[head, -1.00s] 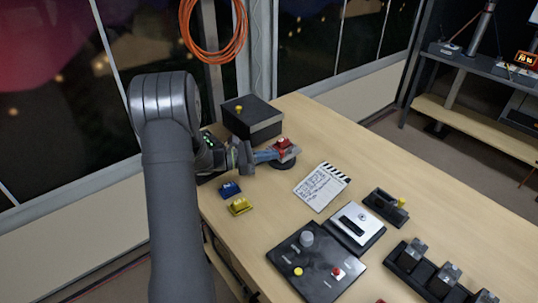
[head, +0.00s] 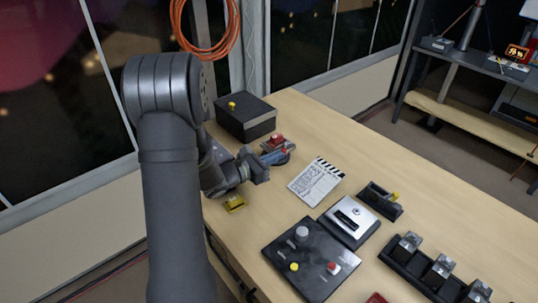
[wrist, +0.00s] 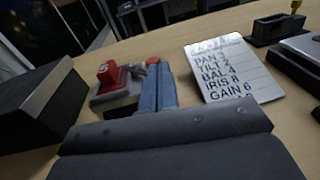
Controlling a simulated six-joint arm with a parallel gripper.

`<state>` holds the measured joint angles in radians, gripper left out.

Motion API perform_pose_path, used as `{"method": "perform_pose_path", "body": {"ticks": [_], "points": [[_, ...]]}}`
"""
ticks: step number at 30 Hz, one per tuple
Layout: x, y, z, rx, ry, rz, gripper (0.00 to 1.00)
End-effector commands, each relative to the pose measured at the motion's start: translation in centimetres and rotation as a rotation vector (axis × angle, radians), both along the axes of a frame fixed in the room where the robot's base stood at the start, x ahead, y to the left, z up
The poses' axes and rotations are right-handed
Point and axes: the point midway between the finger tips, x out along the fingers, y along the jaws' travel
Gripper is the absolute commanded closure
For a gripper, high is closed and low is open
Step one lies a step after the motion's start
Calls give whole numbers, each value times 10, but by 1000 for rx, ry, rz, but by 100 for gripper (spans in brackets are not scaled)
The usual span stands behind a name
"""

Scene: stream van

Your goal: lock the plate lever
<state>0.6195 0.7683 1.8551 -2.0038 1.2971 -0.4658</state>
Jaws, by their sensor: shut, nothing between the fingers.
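A grey plate with a red top sits over a dark round base on the table; its red part (head: 276,139) shows just beyond my gripper. In the wrist view, the red numbered block (wrist: 107,73) stands on the plate, and a small red end shows at the fingertips. I cannot tell which red part is the lever, or whether it is locked. My gripper (head: 278,156) is shut and empty, its two blue fingers side by side. In the wrist view, the fingers (wrist: 159,75) reach along the plate's right side; contact is unclear.
A black box (head: 245,117) with a yellow knob stands behind the plate. A white lettered clapperboard (head: 315,182) lies to the right. A yellow block (head: 234,203) is near my wrist. A black control panel (head: 310,260) and silver-topped box (head: 350,218) stand nearer.

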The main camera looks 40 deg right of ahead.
Motion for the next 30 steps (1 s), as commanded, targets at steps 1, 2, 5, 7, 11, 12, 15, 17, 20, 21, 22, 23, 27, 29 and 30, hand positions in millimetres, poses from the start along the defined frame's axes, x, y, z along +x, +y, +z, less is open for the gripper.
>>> {"method": "perform_pose_path", "body": {"ticks": [1,2,5,7,11,12,15,17,20,21,22,23,27,29,30], "points": [[-5,-3,0,0,0,-2,100],[-7,-4,0,0,1,-3,100],[-13,-8,0,1,1,-3,100],[-18,-12,0,1,2,-4,100],[-25,-19,0,0,1,-4,100],[-27,-22,0,0,1,-4,100],[-31,-27,0,0,0,-5,100],[-33,-31,0,0,0,-4,100],[-34,-33,0,0,1,-3,100],[-34,-34,0,0,1,-3,100],[-34,-34,0,0,1,-3,100],[-34,-34,0,0,1,-3,100],[-34,-34,0,0,1,-3,100],[-34,-34,0,0,1,-3,100],[-34,-34,0,0,1,-3,100]]}}
